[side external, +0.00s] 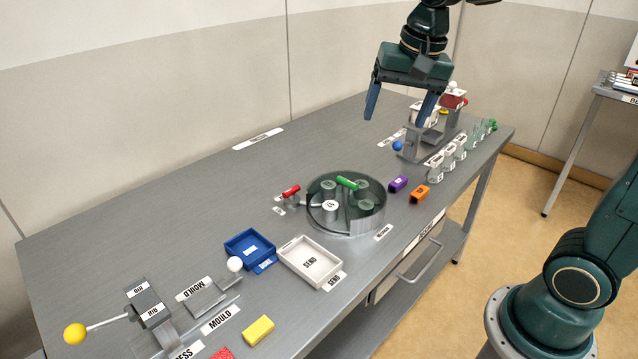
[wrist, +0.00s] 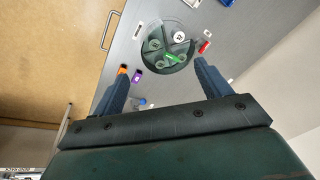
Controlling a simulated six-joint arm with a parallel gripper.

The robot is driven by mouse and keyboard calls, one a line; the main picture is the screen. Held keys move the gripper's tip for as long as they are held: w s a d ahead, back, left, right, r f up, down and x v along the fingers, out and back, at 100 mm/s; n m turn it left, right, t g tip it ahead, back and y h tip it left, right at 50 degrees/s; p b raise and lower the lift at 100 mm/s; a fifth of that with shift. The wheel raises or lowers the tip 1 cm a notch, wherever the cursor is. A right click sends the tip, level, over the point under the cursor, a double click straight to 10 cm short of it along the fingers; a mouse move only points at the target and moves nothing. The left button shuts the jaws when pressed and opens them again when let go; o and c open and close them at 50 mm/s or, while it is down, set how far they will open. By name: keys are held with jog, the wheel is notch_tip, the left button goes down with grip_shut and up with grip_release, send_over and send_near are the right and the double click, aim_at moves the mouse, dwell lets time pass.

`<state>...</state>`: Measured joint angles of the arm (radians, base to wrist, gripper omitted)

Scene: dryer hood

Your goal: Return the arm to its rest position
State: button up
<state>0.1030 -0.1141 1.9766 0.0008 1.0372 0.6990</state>
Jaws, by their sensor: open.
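My gripper (side external: 398,107) hangs above the far part of the grey workbench (side external: 150,215) in the side view. Its two blue-grey fingers point down, spread apart, with nothing between them. In the wrist view my gripper (wrist: 160,88) is also open and empty, with the bench below. The fingers are clear of the bench top and touch nothing that I can see. The right finger overlaps the far fixtures in the side view, so the gap between them is hard to judge.
The round dryer hood (side external: 346,203) with a green handle stands mid-bench. A purple block (side external: 398,184) and an orange block (side external: 420,193) lie beside it. Glass jars (side external: 447,160) line the right edge. A white tray (side external: 310,262) and blue tray (side external: 249,248) sit nearer. The bench's back left is clear.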

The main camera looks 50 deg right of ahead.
jog(key=s+a+f+n+t, duration=0.1)
jog(key=s+n, duration=0.3)
jog(key=s, duration=0.4)
jog(key=s+a+f+n+t, duration=0.1)
jog(key=s+a+n, duration=0.1)
jog(key=s+n, duration=0.3)
jog(key=s, duration=0.3)
jog(key=shift+s+a+f+t, duration=0.15)
jog(key=shift+a+f+t, duration=0.1)
jog(key=shift+f+t, duration=0.15)
